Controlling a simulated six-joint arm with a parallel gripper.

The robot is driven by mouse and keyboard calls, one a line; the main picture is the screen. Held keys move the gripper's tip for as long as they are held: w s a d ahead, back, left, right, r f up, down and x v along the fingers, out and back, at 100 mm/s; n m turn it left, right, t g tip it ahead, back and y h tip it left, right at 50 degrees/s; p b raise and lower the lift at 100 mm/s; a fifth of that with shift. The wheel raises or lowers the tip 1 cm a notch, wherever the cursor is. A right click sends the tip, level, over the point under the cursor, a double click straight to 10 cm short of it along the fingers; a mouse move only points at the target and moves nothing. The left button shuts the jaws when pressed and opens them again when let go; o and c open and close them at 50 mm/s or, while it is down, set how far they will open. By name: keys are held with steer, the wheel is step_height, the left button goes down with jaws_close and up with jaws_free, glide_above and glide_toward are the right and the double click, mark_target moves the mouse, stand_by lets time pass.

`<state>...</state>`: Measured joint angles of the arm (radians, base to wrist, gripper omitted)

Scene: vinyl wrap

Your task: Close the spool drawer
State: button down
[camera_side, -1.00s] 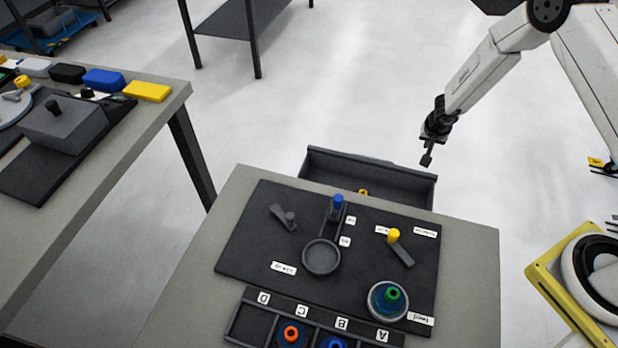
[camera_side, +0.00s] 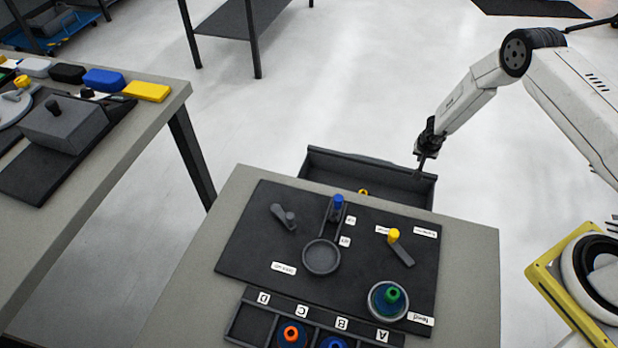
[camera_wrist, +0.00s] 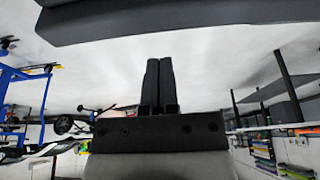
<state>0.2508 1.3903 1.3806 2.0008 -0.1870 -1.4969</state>
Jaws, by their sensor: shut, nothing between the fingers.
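The spool drawer (camera_side: 365,178) is dark grey and stands pulled out from the far side of the workbench (camera_side: 463,290) in the side view. A small yellow piece (camera_side: 363,192) shows inside it. My gripper (camera_side: 420,168) is shut and empty, its tip pointing down at the right end of the drawer's far wall. Whether it touches the wall cannot be told. In the wrist view my shut fingers (camera_wrist: 158,85) show in the middle, and a dark panel edge, perhaps the drawer, crosses the top.
On the bench a black board (camera_side: 250,235) carries a blue-topped lever (camera_side: 338,203), a yellow-knobbed lever (camera_side: 394,237) and a green-cored spool (camera_side: 389,298). A lettered rack (camera_side: 250,322) holds spools at the front. Another table (camera_side: 150,115) stands left.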

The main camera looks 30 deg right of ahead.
steer(key=shift+s+a+r, duration=0.1)
steer(key=shift+s+a, duration=1.2)
steer(key=shift+a, duration=0.05)
steer(key=shift+s+a, duration=0.2)
steer(key=shift+s+a, duration=1.45)
steer(key=shift+w+d, duration=0.15)
steer(key=shift+d, duration=0.05)
step_height(320, 180, up, 10)
steer(key=shift+f, duration=0.25)
stand_by(1.0)
steer(key=shift+w, duration=0.2)
